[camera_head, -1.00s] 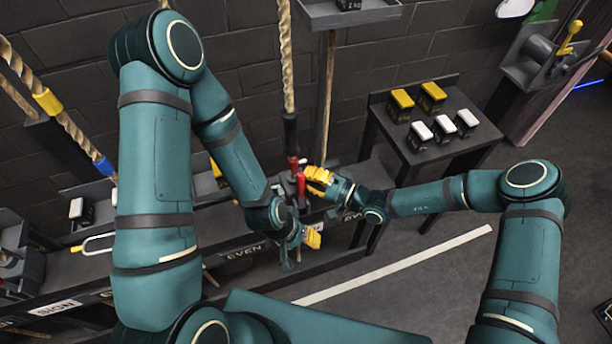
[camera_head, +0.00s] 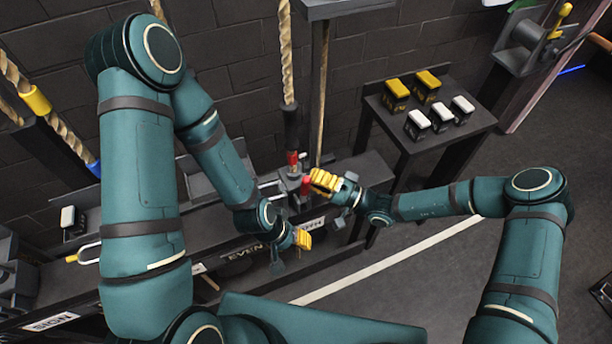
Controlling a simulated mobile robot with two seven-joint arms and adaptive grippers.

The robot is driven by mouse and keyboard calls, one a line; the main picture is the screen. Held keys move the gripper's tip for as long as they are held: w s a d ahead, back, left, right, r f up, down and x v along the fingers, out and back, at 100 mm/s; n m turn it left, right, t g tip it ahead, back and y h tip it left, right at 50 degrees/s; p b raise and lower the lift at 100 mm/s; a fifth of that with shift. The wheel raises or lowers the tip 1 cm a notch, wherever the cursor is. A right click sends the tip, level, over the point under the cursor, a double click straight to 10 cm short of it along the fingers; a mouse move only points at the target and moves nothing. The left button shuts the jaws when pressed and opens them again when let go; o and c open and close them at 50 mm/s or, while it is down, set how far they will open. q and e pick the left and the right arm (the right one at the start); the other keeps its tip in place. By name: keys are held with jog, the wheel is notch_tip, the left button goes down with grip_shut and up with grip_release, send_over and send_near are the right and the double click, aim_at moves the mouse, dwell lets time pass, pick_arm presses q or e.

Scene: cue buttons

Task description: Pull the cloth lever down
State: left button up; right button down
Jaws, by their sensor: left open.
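A small lever block with a red handle (camera_head: 306,182) stands on the dark bench below the hanging rope. A white label (camera_head: 312,223) on the bench front below it is partly hidden; only its last letters, seemingly "TH", show. My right gripper (camera_head: 326,198) is beside the red handle, its yellow finger pads close to it; contact and opening cannot be told. My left gripper (camera_head: 290,252) is open and empty, lower, in front of the bench edge, with its yellow pads and dark finger apart. I cannot tell for certain which lever is the cloth one.
A dark side table (camera_head: 455,140) holds yellow and white button boxes at the right. A rope with a red end (camera_head: 290,110) hangs over the bench. Another lever with a metal loop (camera_head: 88,252) is at the left. A yellow-knobbed lever (camera_head: 562,15) is at the upper right.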

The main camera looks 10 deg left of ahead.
jog(key=s+d+f+n+g+y+b, duration=0.3)
jog(key=s+d+f+n+y+b, duration=0.1)
jog(key=s+d+f+n, duration=0.1)
jog(key=shift+s+f+n+b, duration=0.3)
jog(key=shift+s+f+n, duration=0.3)
jog(key=shift+s+f, duration=0.65)
jog(key=shift+s, duration=0.15)
